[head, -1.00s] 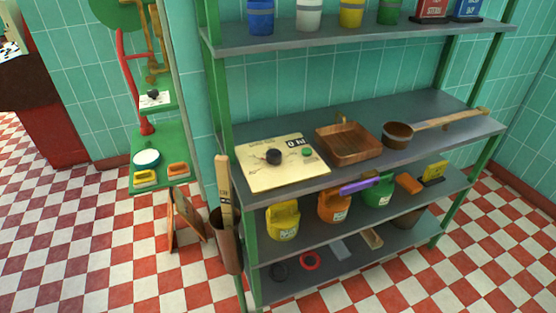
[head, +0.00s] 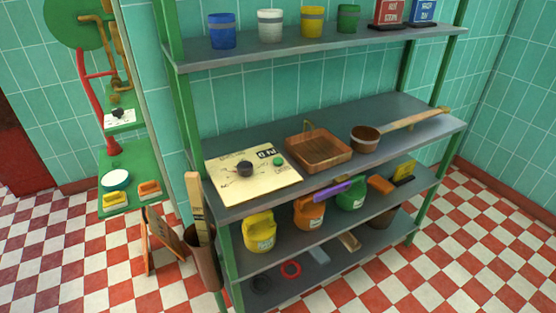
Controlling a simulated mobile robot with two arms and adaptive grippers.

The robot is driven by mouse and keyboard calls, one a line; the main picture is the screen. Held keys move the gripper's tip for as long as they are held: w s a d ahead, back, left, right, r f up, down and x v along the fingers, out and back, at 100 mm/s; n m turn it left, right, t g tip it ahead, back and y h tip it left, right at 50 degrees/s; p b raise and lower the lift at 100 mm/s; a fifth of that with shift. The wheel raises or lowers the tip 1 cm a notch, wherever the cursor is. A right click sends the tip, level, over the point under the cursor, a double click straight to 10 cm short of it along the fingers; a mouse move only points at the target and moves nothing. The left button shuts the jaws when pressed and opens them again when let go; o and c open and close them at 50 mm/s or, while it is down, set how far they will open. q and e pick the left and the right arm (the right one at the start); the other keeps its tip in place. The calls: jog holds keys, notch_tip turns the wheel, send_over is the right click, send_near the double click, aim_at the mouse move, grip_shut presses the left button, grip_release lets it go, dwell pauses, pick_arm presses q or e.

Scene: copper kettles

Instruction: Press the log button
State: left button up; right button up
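A cream panel (head: 230,184) lies at the left end of the middle shelf. It carries a round black knob (head: 245,168), a small green button (head: 278,161) and a small dark display (head: 266,152). The markings on the panel are too small to read, so I cannot tell for certain which control is the log button; the green one looks like a push button. Neither of my grippers is in view.
Several tins, including a blue one (head: 222,30), stand above. A brown holder (head: 203,262) with a wooden piece stands at the front left post.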

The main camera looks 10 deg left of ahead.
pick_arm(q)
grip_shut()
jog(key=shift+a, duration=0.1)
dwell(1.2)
